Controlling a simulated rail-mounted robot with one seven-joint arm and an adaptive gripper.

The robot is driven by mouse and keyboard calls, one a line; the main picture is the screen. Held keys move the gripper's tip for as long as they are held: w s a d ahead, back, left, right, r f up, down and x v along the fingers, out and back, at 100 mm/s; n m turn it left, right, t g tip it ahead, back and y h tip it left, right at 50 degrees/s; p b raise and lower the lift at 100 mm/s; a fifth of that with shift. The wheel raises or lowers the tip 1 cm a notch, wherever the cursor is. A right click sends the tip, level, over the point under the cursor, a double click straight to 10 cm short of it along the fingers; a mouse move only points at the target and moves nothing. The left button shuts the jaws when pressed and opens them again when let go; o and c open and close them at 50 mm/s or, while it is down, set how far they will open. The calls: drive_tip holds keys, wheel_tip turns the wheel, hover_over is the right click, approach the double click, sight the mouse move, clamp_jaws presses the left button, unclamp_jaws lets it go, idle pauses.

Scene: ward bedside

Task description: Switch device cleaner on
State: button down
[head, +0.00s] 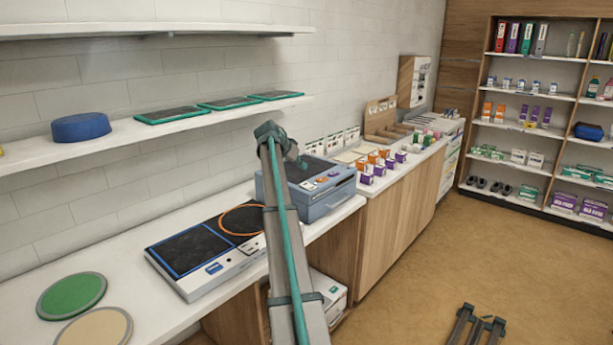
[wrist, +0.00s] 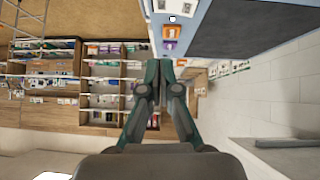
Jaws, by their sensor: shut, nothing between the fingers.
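The device cleaner appears to be the blue-grey box (head: 338,202) on the counter, in the middle of the head view. In the wrist view, a blue panel edge (wrist: 193,22) shows an orange button (wrist: 171,32) and a purple button (wrist: 168,46) beside a large dark surface. My gripper (wrist: 159,66) is shut and empty, its fingertips just below these buttons in the picture. I cannot tell whether they touch the panel. In the head view my arm hides part of the box's left side.
A flat white unit with dark pads (head: 190,247) and an orange ring (head: 241,205) lies left of the box. Small orange and purple cartons (head: 372,168) stand close behind it. A wall shelf (head: 150,130) overhangs the counter. The floor on the right is mostly clear.

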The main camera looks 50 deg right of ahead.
drive_tip(key=shift+s+b+v, duration=0.15)
drive_tip(key=shift+v, duration=0.65)
drive_tip(key=shift+s+b+v, duration=0.15)
drive_tip(key=shift+v, duration=0.7)
